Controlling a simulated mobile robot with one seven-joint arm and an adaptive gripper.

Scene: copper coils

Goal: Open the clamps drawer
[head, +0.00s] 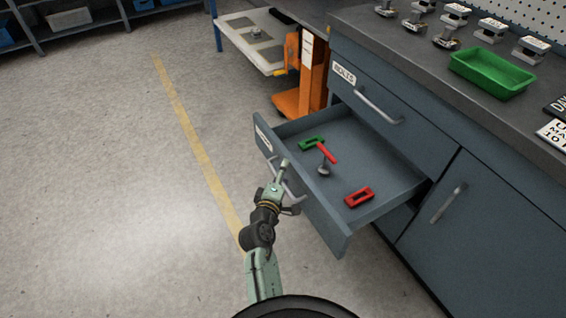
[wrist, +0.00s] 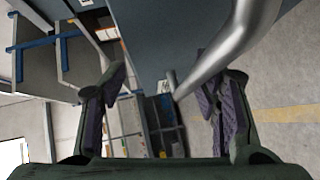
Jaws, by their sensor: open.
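The lower drawer (head: 341,238) stands pulled well out from the blue-grey cabinet. Its front carries a white label (head: 264,139), too small to read. Inside lie a green clamp-like piece (head: 311,143), a red-handled tool (head: 326,152) and a red clamp-like piece (head: 359,197). My gripper (head: 283,184) is at the outer side of this drawer's front, by its handle. In the wrist view my gripper (wrist: 165,80) is open, and the silver bar handle (wrist: 235,45) runs between the fingers, nearer the right one. Whether a finger touches it, I cannot tell.
A closed upper drawer labelled BOLTS (head: 344,73) is above. A cabinet door (head: 458,215) is at right. The worktop holds a green tray (head: 492,72) and several metal parts. An orange stand (head: 300,95) is behind the drawer. The floor at left is clear.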

